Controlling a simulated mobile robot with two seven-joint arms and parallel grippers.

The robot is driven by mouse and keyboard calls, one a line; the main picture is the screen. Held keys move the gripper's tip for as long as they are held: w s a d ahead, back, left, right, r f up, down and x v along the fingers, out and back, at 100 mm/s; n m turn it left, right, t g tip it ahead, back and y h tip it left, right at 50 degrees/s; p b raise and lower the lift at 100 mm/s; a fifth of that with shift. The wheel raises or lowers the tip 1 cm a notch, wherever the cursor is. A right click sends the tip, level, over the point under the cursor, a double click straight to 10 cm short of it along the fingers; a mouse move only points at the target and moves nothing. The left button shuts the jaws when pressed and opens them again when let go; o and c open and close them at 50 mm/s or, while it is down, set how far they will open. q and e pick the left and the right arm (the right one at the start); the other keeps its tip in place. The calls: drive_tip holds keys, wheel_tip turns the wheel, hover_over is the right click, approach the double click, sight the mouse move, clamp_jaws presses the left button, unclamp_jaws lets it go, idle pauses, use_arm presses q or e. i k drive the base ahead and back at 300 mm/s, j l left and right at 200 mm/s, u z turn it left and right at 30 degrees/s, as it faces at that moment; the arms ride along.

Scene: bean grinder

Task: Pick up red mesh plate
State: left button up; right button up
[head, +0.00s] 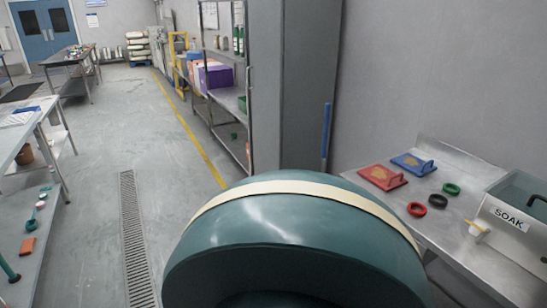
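The red mesh plate (382,177) lies flat on the steel counter (431,237) at the right, near its left end. It has a tan patch on top and a raised red handle on its right side. A blue plate (412,163) of the same kind lies just behind it to the right. Neither of my grippers shows in the head view.
Red, black and green rings (437,200) lie in front of the plates. A steel basin labelled SOAK (509,220) stands at the right. A large green rounded body with a cream band (290,235) fills the lower middle. A shelf rack (228,90) stands behind; open floor lies left.

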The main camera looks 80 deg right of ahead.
sight(384, 179)
drive_tip(key=z, duration=4)
drive_tip(key=i+j+z, duration=0.1)
drive_tip(key=z, duration=0.4)
drive_tip(key=j+z, duration=0.15)
drive_tip(key=z, duration=0.3)
drive_tip(key=j+z, duration=0.85)
drive_tip(key=k+j+z, duration=0.15)
drive_tip(key=j, duration=0.2)
drive_tip(key=j+z, duration=0.15)
drive_tip(key=j, duration=0.25)
drive_tip(key=k+j+z, duration=0.15)
drive_tip(key=j, duration=0.2)
drive_tip(key=k+j, duration=0.1)
drive_tip(key=j, duration=0.25)
drive_tip(key=k+j+z, duration=0.1)
drive_tip(key=j, duration=0.2)
drive_tip(key=k+j, duration=0.2)
drive_tip(key=j, duration=0.15)
